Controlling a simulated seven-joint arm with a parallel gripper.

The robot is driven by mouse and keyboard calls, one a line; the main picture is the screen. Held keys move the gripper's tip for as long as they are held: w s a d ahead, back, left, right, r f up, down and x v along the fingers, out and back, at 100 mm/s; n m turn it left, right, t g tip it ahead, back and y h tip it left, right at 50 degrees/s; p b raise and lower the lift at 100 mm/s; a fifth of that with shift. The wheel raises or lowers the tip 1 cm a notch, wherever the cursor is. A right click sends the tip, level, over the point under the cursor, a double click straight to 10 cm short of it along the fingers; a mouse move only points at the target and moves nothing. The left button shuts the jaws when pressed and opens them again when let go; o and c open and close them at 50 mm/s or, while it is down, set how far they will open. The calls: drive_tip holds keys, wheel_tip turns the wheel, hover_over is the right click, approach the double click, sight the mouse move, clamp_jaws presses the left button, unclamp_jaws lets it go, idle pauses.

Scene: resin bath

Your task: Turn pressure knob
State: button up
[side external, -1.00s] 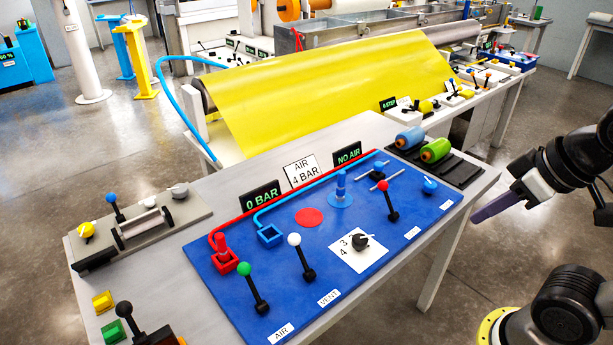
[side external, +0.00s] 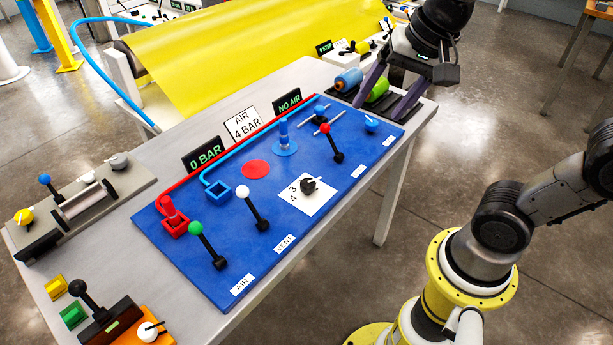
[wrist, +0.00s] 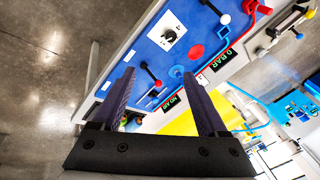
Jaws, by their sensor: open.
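The pressure knob (side external: 308,187) is black and sits on a white plate marked 3 and 4 on the blue panel (side external: 215,265). Its pointer's exact setting is too small to read surely. In the wrist view the knob (wrist: 168,36) is beyond my fingertips, toward the top. My gripper (side external: 372,114) is open, with dark purple fingers, at the panel's far right end near the rollers, apart from the knob. In the wrist view my gripper (wrist: 153,72) has nothing between its fingers. Signs read "0 BAR" (side external: 206,154), "AIR 4 BAR" (side external: 243,124) and "NO AIR" (side external: 288,102).
Levers with red (side external: 325,128), white (side external: 242,192) and green (side external: 196,228) balls stand around the knob. A blue post (side external: 284,135) rises behind it. Blue (side external: 349,80) and green (side external: 376,89) rollers lie near my gripper. The panel's right front edge is clear.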

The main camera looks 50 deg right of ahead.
drive_tip(key=w+a+f+m+g, duration=0.1)
drive_tip(key=w+f+m+g, duration=0.2)
drive_tip(key=w, duration=0.6)
drive_tip(key=m+g, duration=0.1)
hover_over(308, 182)
wheel_tip(308, 182, down, 7)
wheel_tip(308, 182, down, 15)
drive_tip(key=shift+r, duration=0.2)
drive_tip(key=shift+c, duration=0.2)
clamp_jaws()
